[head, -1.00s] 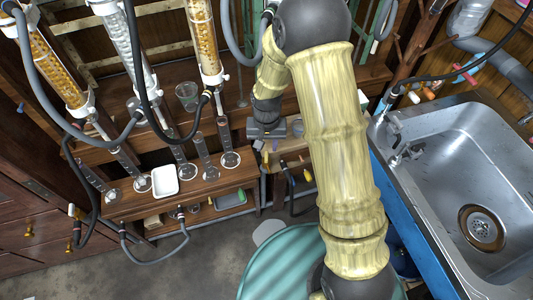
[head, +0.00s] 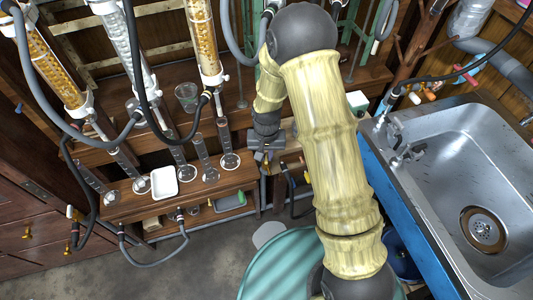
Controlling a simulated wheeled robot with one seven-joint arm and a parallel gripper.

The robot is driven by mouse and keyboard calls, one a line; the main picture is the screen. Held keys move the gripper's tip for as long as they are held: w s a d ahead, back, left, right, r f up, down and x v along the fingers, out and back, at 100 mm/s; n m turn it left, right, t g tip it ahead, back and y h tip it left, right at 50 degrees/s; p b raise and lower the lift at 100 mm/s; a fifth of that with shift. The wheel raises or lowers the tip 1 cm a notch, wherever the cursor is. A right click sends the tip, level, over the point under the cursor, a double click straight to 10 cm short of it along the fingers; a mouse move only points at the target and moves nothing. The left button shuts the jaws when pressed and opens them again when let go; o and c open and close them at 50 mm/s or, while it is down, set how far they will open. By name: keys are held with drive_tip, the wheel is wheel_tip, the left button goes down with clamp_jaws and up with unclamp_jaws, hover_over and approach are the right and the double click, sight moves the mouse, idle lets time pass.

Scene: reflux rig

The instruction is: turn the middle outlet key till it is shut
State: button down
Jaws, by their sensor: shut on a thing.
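My gripper (head: 264,158) is in the middle of the head view, low at the front of the small bench below my arm. Its dark jaws are shut on a small outlet key, of which little shows between the fingers. The jaws hide most of this key, so I cannot read its angle clearly. A further yellow key (head: 307,174) is at the right, close to my arm.
Glass cylinders and a white tray (head: 164,181) stand on the wooden bench to the left. Tall filled columns (head: 205,45) hang above it, with loose hoses. A steel sink (head: 470,170) is at the right. A teal round top (head: 275,270) is in front. Grey floor is clear at lower left.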

drive_tip(key=shift+m, duration=0.4)
drive_tip(key=shift+r+m+p, duration=0.15)
drive_tip(key=shift+m+p, duration=0.85)
drive_tip(key=shift+m, duration=0.2)
drive_tip(key=m+p, duration=0.2)
drive_tip(key=m, duration=0.2)
drive_tip(key=shift+m+p, duration=0.3)
drive_tip(key=shift+p, duration=0.1)
drive_tip(key=m+p, duration=0.2)
drive_tip(key=m, duration=0.1)
drive_tip(key=shift+m+p, duration=1.1)
drive_tip(key=shift+m, duration=0.8)
drive_tip(key=c, duration=1.5)
unclamp_jaws()
drive_tip(key=shift+o, duration=0.2)
